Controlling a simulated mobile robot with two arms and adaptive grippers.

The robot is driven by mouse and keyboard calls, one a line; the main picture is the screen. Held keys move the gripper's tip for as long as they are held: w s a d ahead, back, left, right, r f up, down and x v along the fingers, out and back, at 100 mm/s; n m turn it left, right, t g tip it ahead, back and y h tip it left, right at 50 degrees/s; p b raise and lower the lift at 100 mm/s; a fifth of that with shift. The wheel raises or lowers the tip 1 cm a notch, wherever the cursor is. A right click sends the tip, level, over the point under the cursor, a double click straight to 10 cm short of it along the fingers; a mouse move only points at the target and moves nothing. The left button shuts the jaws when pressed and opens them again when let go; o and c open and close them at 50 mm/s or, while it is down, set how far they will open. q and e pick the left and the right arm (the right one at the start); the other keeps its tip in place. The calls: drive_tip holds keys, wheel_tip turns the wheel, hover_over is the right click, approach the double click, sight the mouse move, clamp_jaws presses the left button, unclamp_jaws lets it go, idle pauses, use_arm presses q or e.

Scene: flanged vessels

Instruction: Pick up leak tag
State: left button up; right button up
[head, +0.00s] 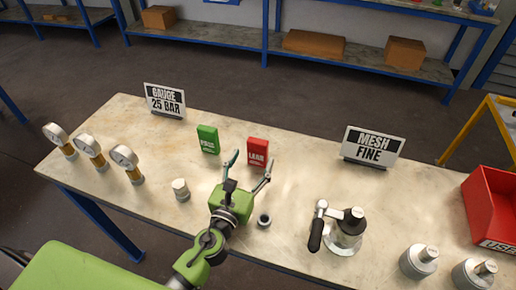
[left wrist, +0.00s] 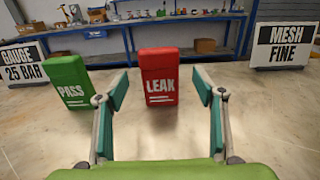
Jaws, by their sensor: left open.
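The red leak tag (head: 258,151) stands upright on the worktable, with white LEAK lettering on its face. In the left wrist view the leak tag (left wrist: 160,88) is ahead of my left gripper and between its fingers in the picture. My left gripper (head: 250,168) is open and empty, its fingertips just short of the tag; I cannot tell whether either one touches it. The green pass tag (head: 208,139) stands to the left of the leak tag, and it also shows in the left wrist view (left wrist: 68,84). My right gripper is not in view.
Signs reading GAUGE 25 BAR (head: 164,101) and MESH FINE (head: 371,147) stand at the back of the table (head: 105,130). Several gauges (head: 91,148) stand at left. A clamped vessel (head: 343,232) and a red bin (head: 490,208) are at right.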

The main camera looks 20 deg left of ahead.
sight(256, 150)
use_arm(q)
drive_tip(key=shift+w, duration=0.55)
drive_tip(key=w+p, duration=0.1)
drive_tip(key=w, duration=0.4)
drive_tip(key=shift+d, duration=0.1)
drive_tip(key=shift+s+r, duration=0.1)
drive_tip(key=shift+s, duration=0.05)
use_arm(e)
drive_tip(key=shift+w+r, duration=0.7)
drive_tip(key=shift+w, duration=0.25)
use_arm(q)
drive_tip(key=c, duration=1.1)
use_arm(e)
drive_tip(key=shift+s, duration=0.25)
